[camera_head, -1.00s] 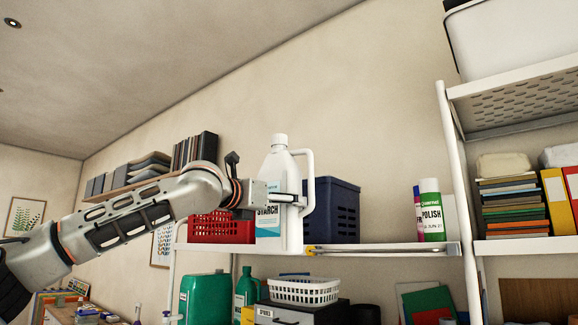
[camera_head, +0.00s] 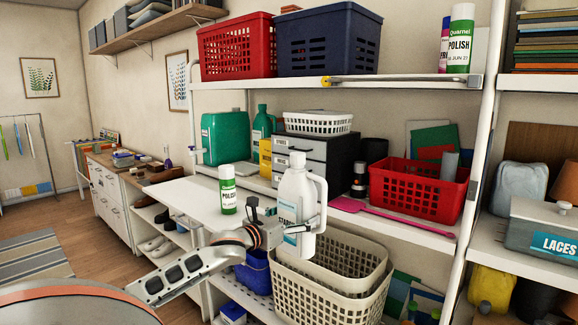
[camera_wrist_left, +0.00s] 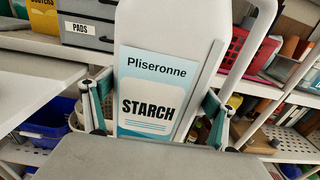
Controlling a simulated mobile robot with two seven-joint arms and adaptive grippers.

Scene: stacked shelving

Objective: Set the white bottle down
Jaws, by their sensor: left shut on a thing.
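The white bottle (camera_head: 291,190), with a side handle and a STARCH label, is upright in the head view, in front of the middle shelf (camera_head: 362,221). Its lower end overlaps the beige baskets in the picture; I see no surface clearly under it. My left gripper (camera_head: 279,228) is shut on the bottle's body from the left. In the left wrist view the bottle (camera_wrist_left: 155,50) fills the middle, with a finger on each side of its label (camera_wrist_left: 152,95). My right gripper is not in view.
A green-and-white polish can (camera_head: 228,197) stands on a white surface left of the bottle. A pink flat tool (camera_head: 390,217) and a red basket (camera_head: 418,190) are to the right on the shelf. Beige baskets (camera_head: 330,300) are below. Grey drawers (camera_head: 305,150) stand behind.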

